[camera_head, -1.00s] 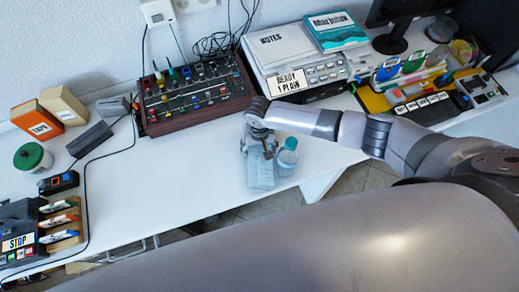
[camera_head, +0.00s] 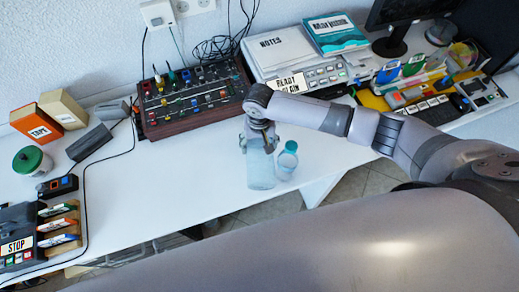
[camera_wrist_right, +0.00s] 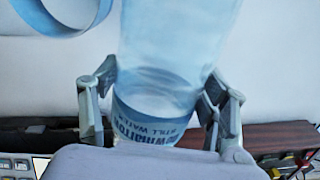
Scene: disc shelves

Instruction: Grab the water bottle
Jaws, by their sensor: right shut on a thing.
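The water bottle (camera_head: 261,172) is pale blue and translucent. It stands upright near the front edge of the white table in the head view. My right gripper (camera_head: 258,143) is around its upper part, coming from above, and is shut on it. In the right wrist view the bottle (camera_wrist_right: 160,85), with a blue "STILL WATER" label, sits between the two fingers of the right gripper (camera_wrist_right: 157,105). I cannot tell whether its base touches the table. My left gripper is not in view.
A mixer (camera_head: 195,100) and a white notes box (camera_head: 280,48) are behind.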

